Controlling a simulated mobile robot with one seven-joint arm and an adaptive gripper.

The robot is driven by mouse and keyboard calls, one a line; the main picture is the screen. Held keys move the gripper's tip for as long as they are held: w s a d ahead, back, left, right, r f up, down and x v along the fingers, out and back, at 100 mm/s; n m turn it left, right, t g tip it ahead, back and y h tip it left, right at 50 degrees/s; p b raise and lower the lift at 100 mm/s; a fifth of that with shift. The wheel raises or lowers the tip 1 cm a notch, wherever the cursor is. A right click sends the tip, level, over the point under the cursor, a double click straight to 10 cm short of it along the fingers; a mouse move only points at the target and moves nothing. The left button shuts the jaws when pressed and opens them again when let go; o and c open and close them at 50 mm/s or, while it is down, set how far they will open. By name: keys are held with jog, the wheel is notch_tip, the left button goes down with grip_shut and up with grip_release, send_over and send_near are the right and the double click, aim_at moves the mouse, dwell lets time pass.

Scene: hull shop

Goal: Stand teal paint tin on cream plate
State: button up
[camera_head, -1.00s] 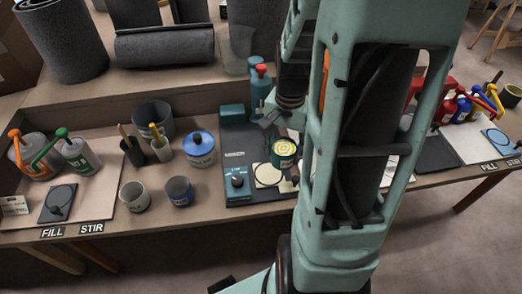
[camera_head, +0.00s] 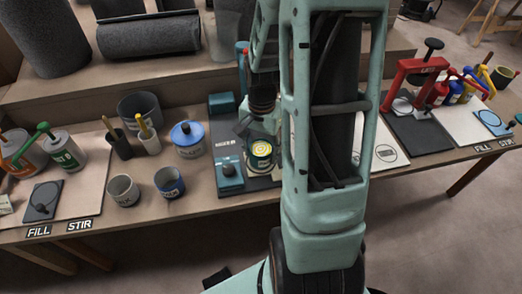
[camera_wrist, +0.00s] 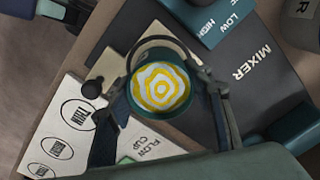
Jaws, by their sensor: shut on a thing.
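The teal paint tin (camera_head: 260,154) is upright at the mixer, its open top showing yellow and white rings. In the wrist view the tin (camera_wrist: 160,90) sits between my two fingers. My gripper (camera_head: 262,146) is shut on it, partly hidden by my arm in the head view. The tin is over the spot on the mixer base where the cream plate lay.
A blue-lidded pot (camera_head: 188,140), two small cups and brush holders stand further left. The white flow cup card (camera_wrist: 75,135) lies beside the mixer. A red press (camera_head: 415,75) stands at right.

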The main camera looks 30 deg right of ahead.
jog(key=o, duration=1.4)
jog(key=shift+f, duration=0.1)
notch_tip(320, 180, up, 12)
jog(key=p, duration=0.3)
jog(key=shift+r, duration=0.2)
jog(key=shift+s+d+p, duration=0.1)
jog(key=shift+p, duration=0.2)
